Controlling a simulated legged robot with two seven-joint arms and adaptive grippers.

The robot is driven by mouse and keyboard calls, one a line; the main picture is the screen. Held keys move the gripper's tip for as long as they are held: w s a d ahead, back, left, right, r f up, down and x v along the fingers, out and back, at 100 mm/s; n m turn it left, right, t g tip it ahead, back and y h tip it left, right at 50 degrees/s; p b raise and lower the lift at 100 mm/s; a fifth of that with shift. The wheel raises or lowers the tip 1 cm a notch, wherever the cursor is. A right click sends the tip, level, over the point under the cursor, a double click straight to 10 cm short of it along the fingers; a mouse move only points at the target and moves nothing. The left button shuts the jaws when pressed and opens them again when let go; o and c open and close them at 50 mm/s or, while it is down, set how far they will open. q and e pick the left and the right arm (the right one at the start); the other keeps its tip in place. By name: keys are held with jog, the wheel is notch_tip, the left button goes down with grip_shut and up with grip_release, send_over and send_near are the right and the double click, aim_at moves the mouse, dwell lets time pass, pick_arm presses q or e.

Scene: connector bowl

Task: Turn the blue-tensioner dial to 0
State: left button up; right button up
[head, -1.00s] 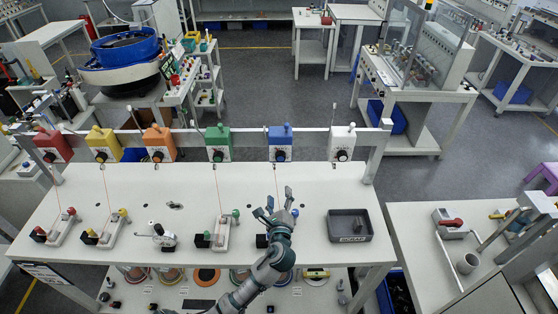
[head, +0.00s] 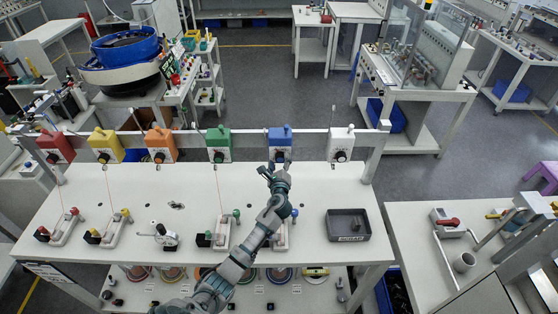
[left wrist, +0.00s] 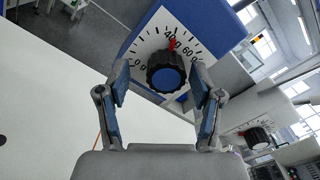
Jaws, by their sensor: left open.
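The blue tensioner (head: 280,136) is mounted on the rail at the back of the white table, between the green and white ones. Its black dial with a blue centre (left wrist: 167,75) shows in the left wrist view, on a white scale plate. The red pointer mark sits near 40 on the scale. My left gripper (head: 270,168) is just below and in front of this dial. In the left wrist view its two fingers (left wrist: 162,85) are spread either side of the dial, with gaps between them and the knob. My right gripper is not in view.
The green tensioner (head: 218,144) and white tensioner (head: 342,143) stand on either side on the same rail. A dark grey tray (head: 348,226) lies on the table at right. A thread hangs below the blue tensioner.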

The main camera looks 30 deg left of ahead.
pick_arm(q)
jog(key=shift+w, duration=0.2)
jog(key=shift+d+r, duration=0.1)
jog(key=shift+d, duration=0.2)
jog(key=shift+c, duration=0.3)
jog(key=c, duration=1.1)
jog(key=shift+s+a, duration=0.1)
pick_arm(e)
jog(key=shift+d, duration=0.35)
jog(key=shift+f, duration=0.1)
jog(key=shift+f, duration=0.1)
